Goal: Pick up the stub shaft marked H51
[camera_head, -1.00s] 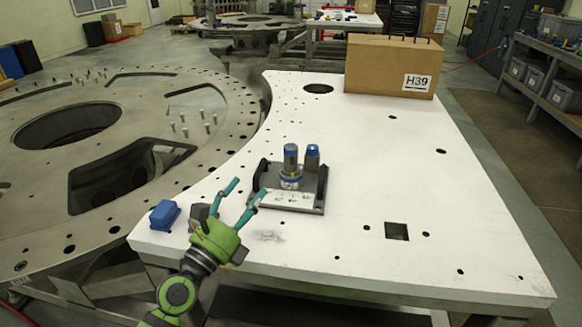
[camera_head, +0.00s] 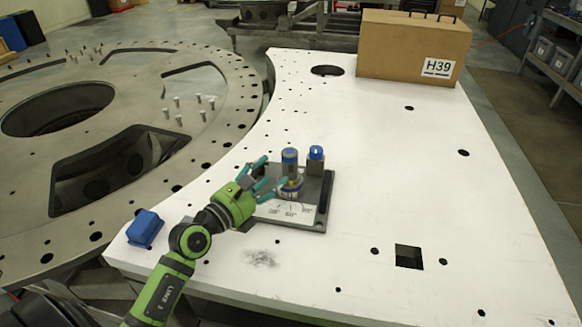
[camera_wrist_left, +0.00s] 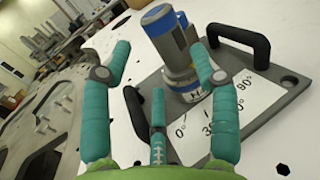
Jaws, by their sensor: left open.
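A grey upright cylinder with blue bands (camera_head: 290,164) stands on a grey plate (camera_head: 321,222) near the white table's left side. In the left wrist view this cylinder (camera_wrist_left: 165,40) appears tilted; its markings are too small to read, so I cannot confirm H51. Beside it on the right stands a grey post with a blue cap (camera_head: 316,154). My left gripper (camera_head: 269,177), with teal fingers, is open at the plate's left side, fingers pointing at the cylinder. In the left wrist view the open fingers (camera_wrist_left: 161,58) show the cylinder beyond them, not gripped. My right gripper is not in view.
The plate carries a white angle scale (camera_head: 287,211) and black handles (camera_wrist_left: 241,42). A blue block (camera_head: 145,229) lies at the table's left edge. A cardboard box marked H39 (camera_head: 395,50) stands at the back. The table's right part is clear apart from holes.

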